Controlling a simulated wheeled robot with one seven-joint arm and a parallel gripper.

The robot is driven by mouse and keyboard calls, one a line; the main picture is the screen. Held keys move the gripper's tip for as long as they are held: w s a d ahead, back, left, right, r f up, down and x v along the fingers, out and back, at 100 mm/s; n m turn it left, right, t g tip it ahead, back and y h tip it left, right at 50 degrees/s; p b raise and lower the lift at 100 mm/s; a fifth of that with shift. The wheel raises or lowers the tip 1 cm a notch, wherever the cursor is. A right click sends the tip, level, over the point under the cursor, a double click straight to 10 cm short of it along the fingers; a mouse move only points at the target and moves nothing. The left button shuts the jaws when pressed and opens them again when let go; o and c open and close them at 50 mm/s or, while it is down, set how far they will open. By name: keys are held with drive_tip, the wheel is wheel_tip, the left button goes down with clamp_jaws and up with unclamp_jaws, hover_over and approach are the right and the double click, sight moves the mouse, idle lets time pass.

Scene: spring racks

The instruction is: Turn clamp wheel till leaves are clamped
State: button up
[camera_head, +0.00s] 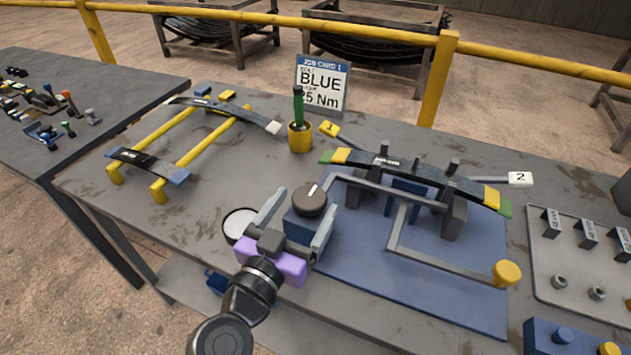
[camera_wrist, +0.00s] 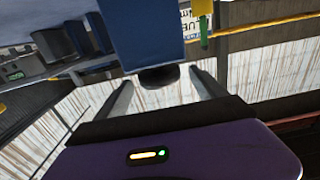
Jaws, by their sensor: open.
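The clamp wheel (camera_head: 311,200) is a dark round knob with a white mark, on a blue block at the near left of the blue clamp fixture (camera_head: 440,285). It also shows in the wrist view (camera_wrist: 158,77), dark against the blue block (camera_wrist: 145,35). My gripper (camera_head: 304,205) is open, its two grey fingers apart on either side of the wheel. In the wrist view, a gap shows between each fingertip and the wheel. The leaves (camera_head: 410,178), a curved dark stack with yellow and green ends, lie across the fixture's dark supports. Whether they are pressed tight cannot be told.
A bent grey bar with a yellow knob (camera_head: 507,273) crosses the fixture. Yellow rails with dark leaves (camera_head: 205,145) stand at left. A yellow cup (camera_head: 300,138), job card (camera_head: 322,82) and white round dish (camera_head: 239,224) are nearby. A grey tray (camera_head: 575,285) is at right.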

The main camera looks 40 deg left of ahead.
sight(317, 187)
drive_tip(key=shift+p+x, duration=0.4)
drive_tip(key=shift+x, duration=2.35)
drive_tip(key=c, duration=1.4)
drive_tip(key=shift+o, duration=0.2)
drive_tip(key=shift+f+b, duration=0.1)
drive_tip(key=shift+b, duration=0.2)
